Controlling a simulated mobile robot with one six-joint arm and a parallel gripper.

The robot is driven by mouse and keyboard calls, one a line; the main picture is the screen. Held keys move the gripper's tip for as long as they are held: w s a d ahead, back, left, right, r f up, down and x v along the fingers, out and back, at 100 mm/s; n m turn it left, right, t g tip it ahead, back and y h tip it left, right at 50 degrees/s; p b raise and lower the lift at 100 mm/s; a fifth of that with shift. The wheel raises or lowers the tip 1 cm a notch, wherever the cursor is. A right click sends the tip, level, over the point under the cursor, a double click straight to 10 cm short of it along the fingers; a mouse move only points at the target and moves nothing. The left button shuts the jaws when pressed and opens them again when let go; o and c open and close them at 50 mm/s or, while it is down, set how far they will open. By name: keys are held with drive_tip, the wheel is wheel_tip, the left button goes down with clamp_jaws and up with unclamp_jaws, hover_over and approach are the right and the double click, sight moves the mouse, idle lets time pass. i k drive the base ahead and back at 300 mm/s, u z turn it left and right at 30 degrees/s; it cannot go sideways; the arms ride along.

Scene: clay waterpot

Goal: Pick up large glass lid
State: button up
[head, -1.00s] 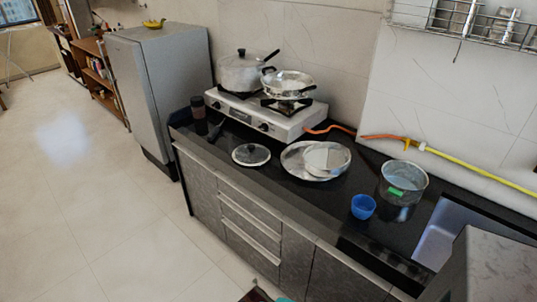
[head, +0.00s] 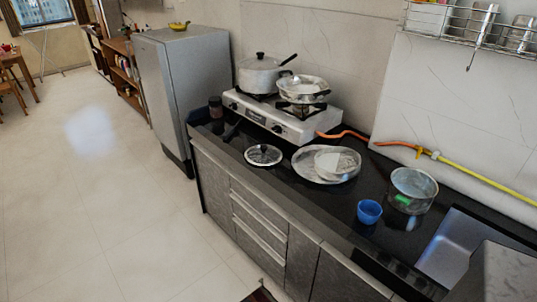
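A round glass lid (head: 263,155) with a dark knob and a pale rim lies flat on the black counter, in front of the stove's left part. Its knob points up. Another lid with a dark knob sits on the metal pot (head: 262,74) on the left burner. My gripper does not show in the head view, so I cannot see whether it is open or shut.
On the black counter (head: 290,190), metal plates (head: 310,172), a blue cup (head: 369,211) and a metal pot (head: 412,190) stand right of the lid. A pan (head: 303,88) sits on the stove (head: 270,122). A dark jar (head: 216,106) stands left. A fridge (head: 182,95) stands beyond; the floor at left is clear.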

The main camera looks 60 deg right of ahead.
sight(260, 156)
drive_tip(key=u, duration=0.1)
drive_tip(key=i, duration=0.95)
drive_tip(key=z, duration=0.1)
